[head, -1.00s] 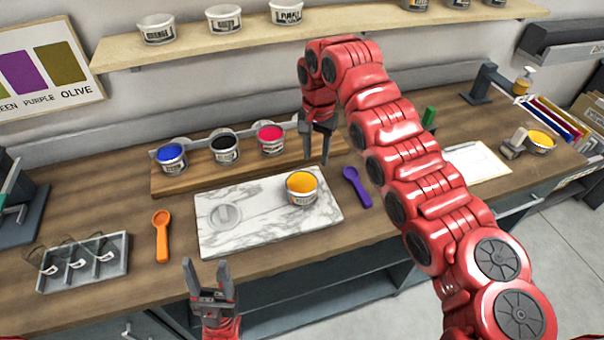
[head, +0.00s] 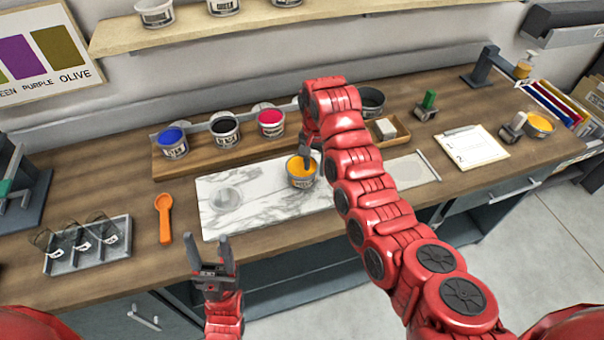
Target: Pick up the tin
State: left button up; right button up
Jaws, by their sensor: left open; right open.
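The tin (head: 302,180) with yellow-orange ink stands upright on the right part of the white marble slab (head: 265,207). My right gripper (head: 308,163) points down at the tin, its fingers at the tin's far rim and over the ink. It is open; whether a finger touches the tin I cannot tell. My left gripper (head: 211,256) is open and empty, pointing up in front of the slab, over the bench's front edge.
Blue (head: 173,142), black (head: 225,132) and magenta (head: 271,123) tins stand on a wooden rack behind the slab. An orange spoon (head: 164,217) and a tray of glasses (head: 87,245) lie left. A clipboard (head: 467,147) lies right.

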aim_at(315, 170)
jog(key=shift+w+f, duration=0.1)
jog(key=shift+f, duration=0.35)
jog(key=f+p, duration=0.2)
jog(key=f, duration=0.1)
jog(key=shift+w+f, duration=0.2)
jog(key=shift+f, duration=0.65)
grip_shut()
dwell(0.5)
